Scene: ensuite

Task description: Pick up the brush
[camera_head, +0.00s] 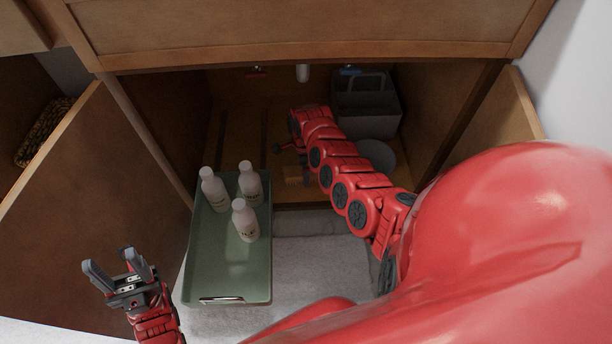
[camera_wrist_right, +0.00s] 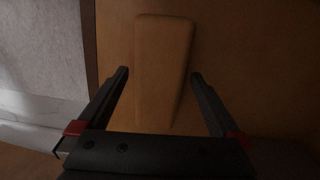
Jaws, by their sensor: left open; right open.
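The brush is a light-brown wooden block with rounded corners in the right wrist view (camera_wrist_right: 163,45). In the head view a small brown block (camera_head: 292,181), which looks like it, lies on the cabinet floor. My right gripper (camera_wrist_right: 160,74) is open, with one finger on each side of the brush and its tips level with the block's middle. No contact shows. In the head view the right gripper (camera_head: 291,166) is small and dark inside the cabinet. The brush's underside is hidden. My left gripper (camera_head: 117,268) is open and empty, left of the tray.
A green tray (camera_head: 230,279) with three white bottles (camera_head: 246,220) stands partly in the cabinet opening, left of my right arm. A grey caddy (camera_head: 366,108) and a round grey object (camera_head: 378,154) are at the cabinet's right. Open doors (camera_head: 95,205) flank the opening.

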